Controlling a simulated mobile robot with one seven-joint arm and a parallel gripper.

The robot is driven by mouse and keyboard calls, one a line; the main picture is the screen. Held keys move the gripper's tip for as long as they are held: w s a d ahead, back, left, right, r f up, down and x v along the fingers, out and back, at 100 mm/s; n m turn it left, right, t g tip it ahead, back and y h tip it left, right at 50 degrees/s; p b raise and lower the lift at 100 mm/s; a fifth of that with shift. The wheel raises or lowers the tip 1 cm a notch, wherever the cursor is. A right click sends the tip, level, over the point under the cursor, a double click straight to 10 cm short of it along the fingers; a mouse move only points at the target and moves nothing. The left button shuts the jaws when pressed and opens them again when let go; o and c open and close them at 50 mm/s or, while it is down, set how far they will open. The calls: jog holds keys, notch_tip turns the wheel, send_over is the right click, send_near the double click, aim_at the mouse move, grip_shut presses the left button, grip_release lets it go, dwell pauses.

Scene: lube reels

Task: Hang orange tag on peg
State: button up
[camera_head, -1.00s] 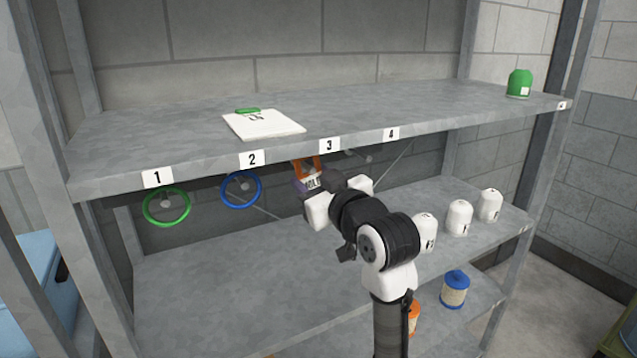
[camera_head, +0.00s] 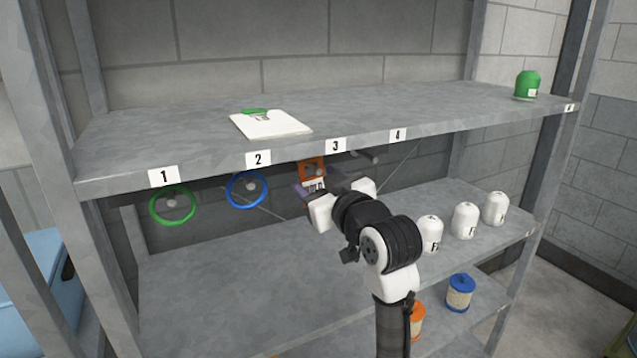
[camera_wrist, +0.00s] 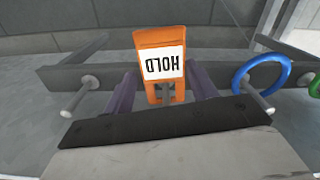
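The orange tag (camera_head: 313,170) has a white label reading HOLD. It is upright under the upper shelf, below label 3. In the wrist view the tag (camera_wrist: 161,40) shows upside down between two purple fingers. A grey peg-like end (camera_wrist: 166,92) shows in the opening at the tag's orange end. I cannot tell how far it passes through. An empty peg (camera_head: 368,157) lies to the right below label 4; it also shows left in the wrist view (camera_wrist: 80,95).
A green ring (camera_head: 172,206) hangs at 1 and a blue ring (camera_head: 247,190) at 2. The upper shelf's front edge (camera_head: 210,170) is just above my gripper. White bottles (camera_head: 464,220) stand on the lower shelf at right. A white pad (camera_head: 272,126) lies on top.

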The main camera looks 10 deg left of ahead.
jog(key=shift+o, duration=1.1)
